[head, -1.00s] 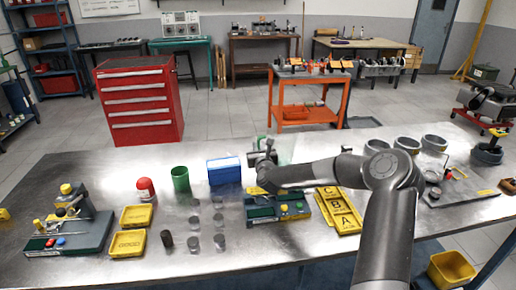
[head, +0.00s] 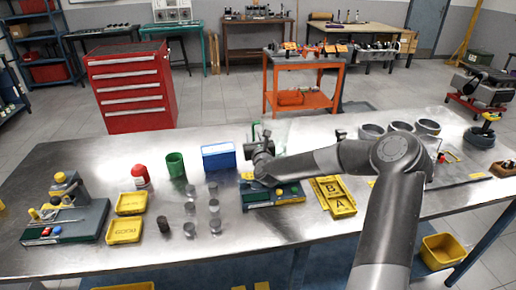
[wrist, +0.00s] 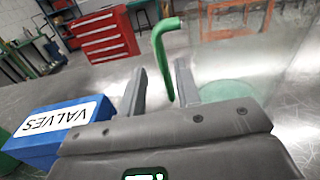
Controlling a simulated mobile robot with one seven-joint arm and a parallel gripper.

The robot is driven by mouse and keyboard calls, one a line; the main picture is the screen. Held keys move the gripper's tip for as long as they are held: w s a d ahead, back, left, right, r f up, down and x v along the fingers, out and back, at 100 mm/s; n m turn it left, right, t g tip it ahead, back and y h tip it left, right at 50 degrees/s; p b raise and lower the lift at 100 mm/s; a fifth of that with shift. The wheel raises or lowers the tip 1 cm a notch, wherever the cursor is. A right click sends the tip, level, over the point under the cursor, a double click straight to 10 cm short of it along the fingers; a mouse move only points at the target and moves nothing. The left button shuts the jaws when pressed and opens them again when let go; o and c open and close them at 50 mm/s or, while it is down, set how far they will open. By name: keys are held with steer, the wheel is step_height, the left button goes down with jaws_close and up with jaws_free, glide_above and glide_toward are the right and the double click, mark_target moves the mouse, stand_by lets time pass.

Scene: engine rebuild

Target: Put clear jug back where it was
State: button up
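The clear jug (wrist: 240,75) stands on the metal bench, see-through with a greenish base and a green handle (wrist: 165,50). In the head view the jug (head: 280,132) shows faintly just behind my gripper (head: 262,146). In the wrist view my gripper (wrist: 161,70) is open, its two fingers apart. The green handle's lower end appears between the fingertips, with space on both sides. I cannot tell whether either finger touches it. The jug's body is to the right of the fingers and partly hidden by the right finger and gripper body.
A blue VALVES box (wrist: 55,130) sits close on the left, with a green cup (head: 175,165) beyond it. A tray with coloured parts (head: 272,196) lies under my wrist. Yellow trays (head: 334,196) and several grey rings (head: 401,127) are to the right.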

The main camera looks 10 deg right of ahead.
steer(key=s, duration=0.7)
steer(key=shift+s, duration=0.4)
